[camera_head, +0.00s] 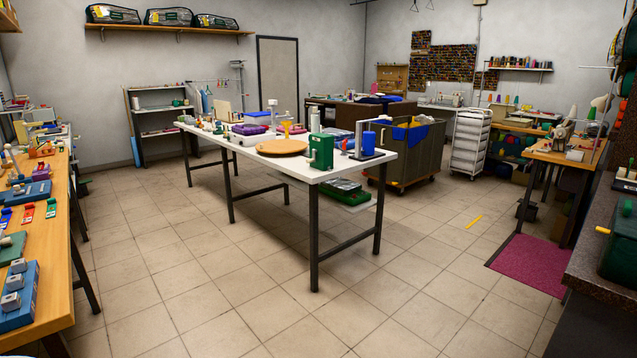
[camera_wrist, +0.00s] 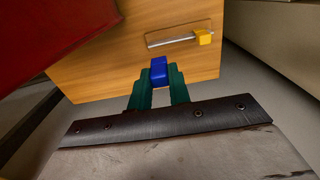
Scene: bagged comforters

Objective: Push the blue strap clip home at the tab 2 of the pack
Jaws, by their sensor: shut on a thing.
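In the wrist view my gripper (camera_wrist: 159,84) has its two dark green fingers closed on a small blue strap clip (camera_wrist: 158,68). The clip sticks out past the fingertips, in front of a wooden surface. Whether it touches that surface is hard to tell. I cannot make out tab 2 or the pack in the wrist view. My gripper does not show in the head view. Three dark bags with clear tops, one of them a bag (camera_head: 168,17) in the middle, sit on a high wall shelf in the head view; I cannot tell whether one is the pack.
In the wrist view a yellow block (camera_wrist: 203,37) sits on a metal rod (camera_wrist: 170,41) over the wooden surface (camera_wrist: 110,62). A red surface (camera_wrist: 45,30) fills the upper left corner. In the head view a long white table (camera_head: 345,168) stands mid-room, with open tiled floor around it.

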